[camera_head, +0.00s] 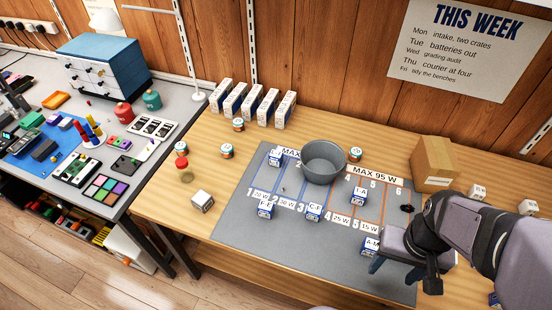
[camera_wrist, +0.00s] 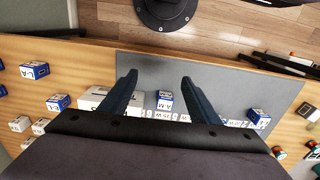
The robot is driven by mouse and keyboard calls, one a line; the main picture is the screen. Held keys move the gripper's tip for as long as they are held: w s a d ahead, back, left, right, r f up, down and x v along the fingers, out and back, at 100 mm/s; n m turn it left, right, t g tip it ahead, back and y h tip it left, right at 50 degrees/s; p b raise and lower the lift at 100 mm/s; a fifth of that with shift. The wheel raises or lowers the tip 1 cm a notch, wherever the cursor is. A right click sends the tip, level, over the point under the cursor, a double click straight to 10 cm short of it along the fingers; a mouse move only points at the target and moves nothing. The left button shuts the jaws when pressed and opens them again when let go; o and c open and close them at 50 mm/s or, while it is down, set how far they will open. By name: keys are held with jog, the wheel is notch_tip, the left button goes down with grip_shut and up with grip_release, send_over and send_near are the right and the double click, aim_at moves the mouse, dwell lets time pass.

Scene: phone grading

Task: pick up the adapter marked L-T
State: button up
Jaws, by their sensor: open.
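I cannot surely read the L-T mark on any adapter. A blue-and-white adapter (camera_head: 275,158) at the mat's upper left has a tiny, unclear label. Another adapter (camera_wrist: 34,70) lies on bare wood at the left of the wrist view, its upside-down label unclear. It seems to match the part-cut adapter (camera_head: 495,299) at the head view's lower right edge. My gripper (camera_head: 394,270) is open and empty over the mat's right side.
The grey mat (camera_head: 240,235) has numbered lanes and several other adapters, including C-F (camera_head: 313,213) and F-F (camera_head: 265,210). A grey bucket (camera_head: 323,163) stands at its back. A cardboard box (camera_head: 433,165) stands behind my arm. White boxes (camera_head: 284,110) line the wall.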

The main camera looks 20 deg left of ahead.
notch_tip(320, 180, up, 5)
jog(key=w+a+f+n+t+h+b, duration=0.25)
jog(key=w+a+n+b, duration=0.3)
jog(key=w+n, duration=0.4)
jog(key=w+a+f+n+t+h+b, duration=0.25)
jog(key=w+a+n+b, duration=0.3)
jog(key=w+n, duration=0.4)
jog(key=w+a+r+n+t+y+b, duration=0.1)
jog(key=w+a+n+t+y+b, duration=0.15)
jog(key=a+n, duration=0.45)
jog(key=w+a+r+n+t+y+b, duration=0.1)
jog(key=a+r+n+t+b, duration=0.2)
jog(key=a, duration=0.8)
jog(key=w+a+n+t+y+b, duration=0.1)
jog(key=w+a+n+t+b, duration=0.15)
jog(key=a+n, duration=0.55)
jog(key=m, duration=0.1)
send_near(274, 160)
jog(key=x, duration=0.2)
jog(key=shift+w+d+f, duration=0.1)
jog(key=shift+w+f, duration=0.05)
jog(key=shift+f, duration=0.1)
jog(key=shift+f+t, duration=0.25)
jog(key=shift+t, duration=0.05)
jog(key=shift+p+x, duration=0.9)
jog(key=shift+x, duration=2.75)
jog(key=shift+w+r, duration=0.1)
jog(key=shift+r, duration=0.1)
